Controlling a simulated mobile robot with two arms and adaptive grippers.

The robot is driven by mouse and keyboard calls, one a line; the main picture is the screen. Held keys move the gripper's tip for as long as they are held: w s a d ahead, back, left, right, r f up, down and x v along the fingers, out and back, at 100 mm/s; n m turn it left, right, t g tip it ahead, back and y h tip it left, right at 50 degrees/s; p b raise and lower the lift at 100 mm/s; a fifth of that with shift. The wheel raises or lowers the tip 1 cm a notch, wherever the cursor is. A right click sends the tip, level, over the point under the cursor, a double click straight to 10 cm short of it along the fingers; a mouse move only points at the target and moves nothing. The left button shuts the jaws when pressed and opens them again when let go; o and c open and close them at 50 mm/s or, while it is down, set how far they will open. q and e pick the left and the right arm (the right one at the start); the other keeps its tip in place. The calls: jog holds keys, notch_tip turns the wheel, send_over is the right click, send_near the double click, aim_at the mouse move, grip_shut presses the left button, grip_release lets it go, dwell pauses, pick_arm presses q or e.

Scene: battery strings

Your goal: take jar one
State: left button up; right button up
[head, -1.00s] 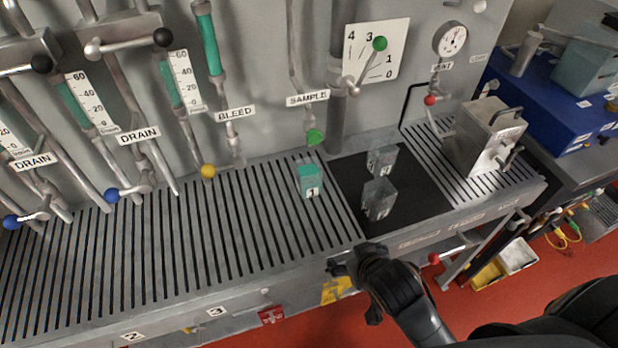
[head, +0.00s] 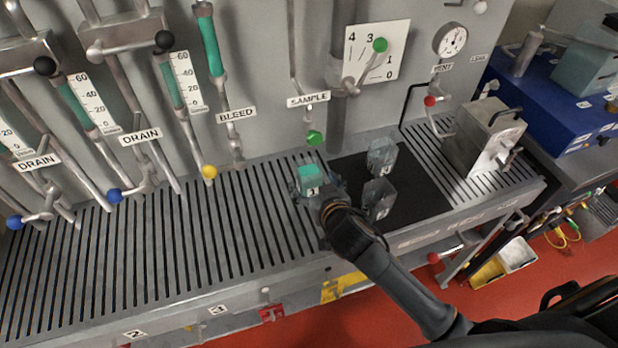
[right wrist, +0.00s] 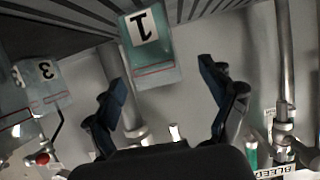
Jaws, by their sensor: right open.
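Jar one (head: 308,172), a small clear jar with green contents and a "1" label, stands on the slatted grey bench below the SAMPLE sign. My right gripper (head: 320,188) is right at it on the near side, partly covering its lower part. In the right wrist view, jar one (right wrist: 152,52) hangs upside down in the picture, just beyond the open fingers (right wrist: 168,88), roughly centred between them. The fingers show clear gaps and do not grip it. My left gripper is out of view.
Two clear jars, one at the back (head: 382,155) and one nearer (head: 379,198), stand on the black mat (head: 420,190) to the right. A jar labelled 3 (right wrist: 43,85) shows in the right wrist view. The slatted bench left of jar one is clear.

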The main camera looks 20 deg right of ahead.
aim_at(305, 167)
jog(key=shift+w, duration=0.4)
jog(key=shift+d+p+x, duration=0.2)
jog(key=shift+p+x, duration=0.5)
jog(key=shift+x, duration=1.65)
jog(key=shift+s, duration=0.1)
jog(key=shift+c, duration=0.4)
jog(key=c, duration=1.5)
